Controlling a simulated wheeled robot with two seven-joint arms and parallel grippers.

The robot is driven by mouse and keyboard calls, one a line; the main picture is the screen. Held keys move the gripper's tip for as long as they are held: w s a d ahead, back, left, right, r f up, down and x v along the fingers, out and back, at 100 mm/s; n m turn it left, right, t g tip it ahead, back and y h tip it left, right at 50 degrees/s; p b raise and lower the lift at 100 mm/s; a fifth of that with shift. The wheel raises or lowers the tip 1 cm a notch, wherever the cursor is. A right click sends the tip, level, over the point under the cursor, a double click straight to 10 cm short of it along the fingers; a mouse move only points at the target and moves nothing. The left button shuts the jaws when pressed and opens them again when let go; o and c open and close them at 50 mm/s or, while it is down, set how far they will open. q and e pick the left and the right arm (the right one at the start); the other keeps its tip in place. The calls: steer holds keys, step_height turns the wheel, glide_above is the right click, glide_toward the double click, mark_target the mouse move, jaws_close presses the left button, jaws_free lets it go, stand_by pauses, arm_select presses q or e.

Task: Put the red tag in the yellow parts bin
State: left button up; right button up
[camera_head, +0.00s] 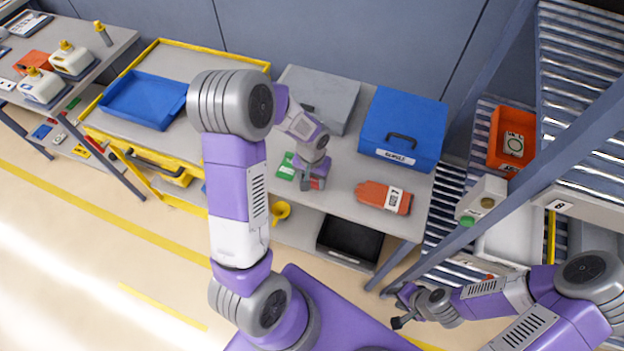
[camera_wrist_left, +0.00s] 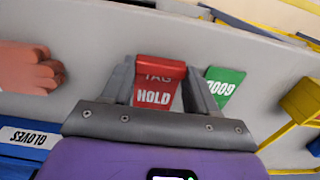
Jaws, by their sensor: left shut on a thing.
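The red tag, with white "TAG" and "HOLD" lettering, is between the fingers of my left gripper (camera_wrist_left: 157,88) in the left wrist view, and its red face (camera_wrist_left: 158,70) shows. In the head view the red tag (camera_head: 317,184) shows just at the tips of my left gripper (camera_head: 311,178), low over the grey bench top. My left gripper is shut on it. My right gripper (camera_head: 400,308) is at the lower right, apart from the bench, its fingers apart and empty.
A green tag (camera_head: 287,166) lies beside my left gripper on the bench (camera_head: 340,180). A red-orange labelled object (camera_head: 384,197), a blue gloves box (camera_head: 403,130) and a grey case (camera_head: 322,95) stand there too. A yellow-framed cart (camera_head: 185,65) with a blue tray (camera_head: 145,100) is left.

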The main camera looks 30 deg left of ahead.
arm_select(q)
steer(key=shift+f, duration=0.4)
steer(key=shift+f, duration=0.2)
steer(key=o, duration=1)
steer(key=shift+r, duration=0.15)
